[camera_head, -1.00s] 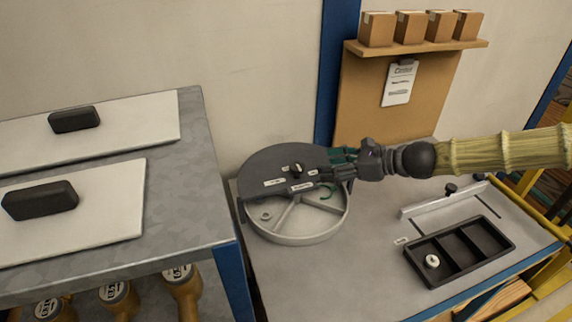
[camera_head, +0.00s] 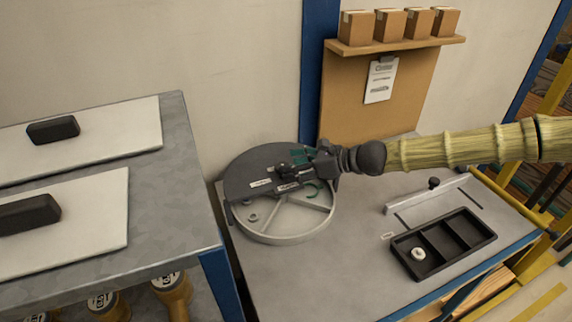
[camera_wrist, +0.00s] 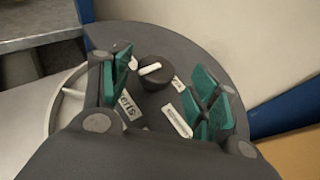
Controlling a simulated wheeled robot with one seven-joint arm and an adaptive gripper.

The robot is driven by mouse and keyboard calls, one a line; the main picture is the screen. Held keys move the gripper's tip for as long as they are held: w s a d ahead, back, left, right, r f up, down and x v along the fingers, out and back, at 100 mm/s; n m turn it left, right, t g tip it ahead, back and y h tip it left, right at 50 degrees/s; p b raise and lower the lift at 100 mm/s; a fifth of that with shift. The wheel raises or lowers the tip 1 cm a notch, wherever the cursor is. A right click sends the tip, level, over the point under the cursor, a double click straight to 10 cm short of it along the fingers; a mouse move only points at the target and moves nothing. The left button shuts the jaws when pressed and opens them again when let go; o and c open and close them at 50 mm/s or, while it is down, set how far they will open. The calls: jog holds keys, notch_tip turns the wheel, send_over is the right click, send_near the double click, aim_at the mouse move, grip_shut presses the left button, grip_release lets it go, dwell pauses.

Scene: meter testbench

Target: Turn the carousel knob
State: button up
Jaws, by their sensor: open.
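The carousel (camera_head: 262,230) is a round light-grey tray with spoke dividers, partly covered by a dark grey lid (camera_head: 245,175). The black knob (camera_wrist: 156,71) with a white pointer line stands on the lid. In the wrist view it sits beyond and between the spread fingers. My gripper (camera_wrist: 163,90) is open with green pads, one finger on each side of the knob's line, and holds nothing. White labels (camera_wrist: 173,120) lie on the lid near the knob.
A black tray with compartments (camera_head: 470,248) holds a small white round part (camera_head: 418,253) in its left compartment. A rail with a black knob (camera_head: 410,202) stands behind it. A metal bench (camera_head: 185,205) with white plates is at left. A board with boxes (camera_head: 400,48) is behind.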

jog(key=shift+p+x, duration=0.3)
jog(key=shift+x, duration=1.6)
jog(key=shift+a, duration=0.1)
